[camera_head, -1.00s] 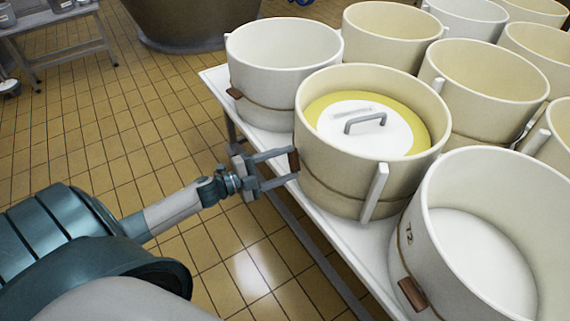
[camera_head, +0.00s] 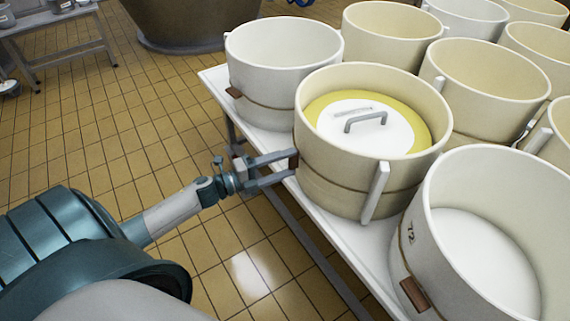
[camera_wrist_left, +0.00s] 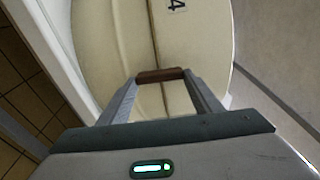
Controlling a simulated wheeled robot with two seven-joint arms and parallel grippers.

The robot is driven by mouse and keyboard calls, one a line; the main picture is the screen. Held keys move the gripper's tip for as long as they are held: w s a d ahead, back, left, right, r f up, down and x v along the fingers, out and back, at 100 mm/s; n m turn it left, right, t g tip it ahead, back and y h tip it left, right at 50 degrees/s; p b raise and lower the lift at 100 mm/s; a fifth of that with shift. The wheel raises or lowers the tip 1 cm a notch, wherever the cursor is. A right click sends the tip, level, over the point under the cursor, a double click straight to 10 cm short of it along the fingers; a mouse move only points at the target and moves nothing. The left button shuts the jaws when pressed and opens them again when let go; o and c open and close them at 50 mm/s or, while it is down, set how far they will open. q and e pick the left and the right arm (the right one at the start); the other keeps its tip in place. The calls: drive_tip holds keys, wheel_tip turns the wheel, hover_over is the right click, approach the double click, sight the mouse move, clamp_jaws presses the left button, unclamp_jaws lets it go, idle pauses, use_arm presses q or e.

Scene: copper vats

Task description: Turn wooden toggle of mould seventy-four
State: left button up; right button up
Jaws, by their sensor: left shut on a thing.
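A cream mould (camera_head: 330,190) stands at the table's left edge, with yellow content and a white lid with a grey handle (camera_head: 365,121) inside it. In the left wrist view its wall (camera_wrist_left: 200,50) bears a label of which only a "4" (camera_wrist_left: 176,5) shows. A brown wooden toggle (camera_wrist_left: 160,75) sits on the band around the wall. My left gripper (camera_head: 291,162) reaches it from the left and is shut on the toggle, one finger at each end. In the head view the fingers partly hide the toggle. My right gripper is out of view.
An empty mould marked 72 (camera_head: 490,185) with its own brown toggle (camera_head: 414,294) stands at the right front. A white mould (camera_head: 283,50) stands behind on the left. More moulds fill the white table (camera_head: 215,80). Tiled floor (camera_head: 150,150) lies open to the left.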

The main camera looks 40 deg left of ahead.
use_arm(q)
drive_tip(key=o, duration=1.1)
drive_tip(key=shift+c, duration=0.2)
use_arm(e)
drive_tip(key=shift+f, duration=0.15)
use_arm(q)
drive_tip(key=shift+s, duration=0.15)
drive_tip(key=shift+s+a, duration=0.3)
drive_tip(key=shift+s, duration=0.15)
drive_tip(key=b+v, duration=0.1)
drive_tip(key=v, duration=1.5)
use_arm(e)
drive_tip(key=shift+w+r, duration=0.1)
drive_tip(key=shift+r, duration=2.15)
use_arm(q)
drive_tip(key=shift+a, duration=0.1)
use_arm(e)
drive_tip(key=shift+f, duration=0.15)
use_arm(q)
drive_tip(key=shift+f, duration=0.1)
